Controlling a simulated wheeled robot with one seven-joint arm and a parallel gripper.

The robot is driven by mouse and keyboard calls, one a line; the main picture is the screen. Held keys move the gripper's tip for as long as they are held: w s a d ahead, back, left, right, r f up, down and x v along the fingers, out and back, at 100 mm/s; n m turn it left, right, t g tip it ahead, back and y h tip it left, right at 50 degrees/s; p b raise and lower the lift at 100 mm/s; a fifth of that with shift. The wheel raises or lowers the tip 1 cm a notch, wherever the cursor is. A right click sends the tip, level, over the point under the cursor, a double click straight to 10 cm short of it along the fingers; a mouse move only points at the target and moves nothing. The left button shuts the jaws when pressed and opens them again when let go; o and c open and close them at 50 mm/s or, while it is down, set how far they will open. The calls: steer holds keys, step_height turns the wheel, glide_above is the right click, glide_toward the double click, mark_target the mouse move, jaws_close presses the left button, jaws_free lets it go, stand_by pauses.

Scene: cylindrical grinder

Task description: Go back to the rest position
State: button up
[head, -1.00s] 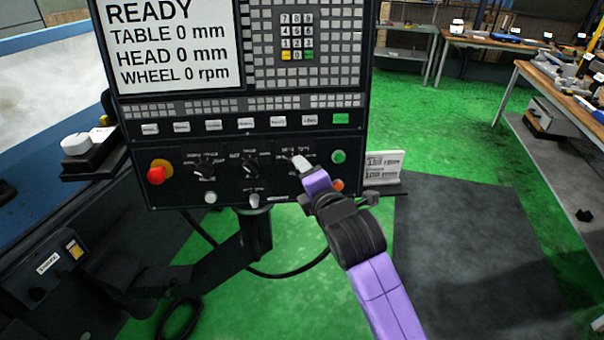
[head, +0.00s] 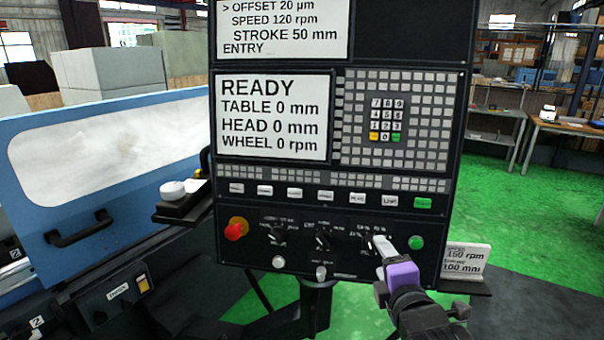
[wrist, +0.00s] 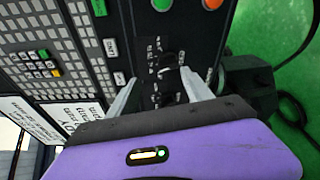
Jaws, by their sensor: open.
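My gripper (head: 386,256) is at the lower right of the control panel (head: 455,150), in front of its row of rotary knobs. In the wrist view my gripper (wrist: 160,85) shows two grey fingers spread apart, with a black rotary knob (wrist: 168,62) seen between them. Nothing is held in the fingers. I cannot tell how far the fingertips are from the panel face. The panel screen (head: 275,117) reads READY, with table 0 mm, head 0 mm and wheel 0 rpm.
A red emergency button (head: 235,230) is at the panel's left. A green button (head: 416,242) is close beside my gripper. A small sign (head: 466,263) stands right of the panel. The blue machine guard (head: 110,120) is at the left. Green floor (head: 500,205) lies open at the right.

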step_height(320, 180, up, 4)
steer(key=m+t, duration=0.2)
steer(key=m, duration=0.1)
steer(key=s+f+m+g+b, duration=0.1)
steer(key=s+f+m, duration=0.4)
steer(key=s, duration=1.1)
steer(key=s+f+m+g+b, duration=0.1)
steer(key=s+f+m, duration=0.5)
steer(key=s, duration=0.9)
steer(key=s+f+m+g+b, duration=0.1)
steer(key=s+f+m+b, duration=0.2)
steer(key=s+f, duration=0.6)
steer(key=s+m, duration=0.2)
steer(key=s, duration=0.5)
steer(key=shift+s+f+y, duration=0.2)
steer(key=shift+s+y, duration=0.1)
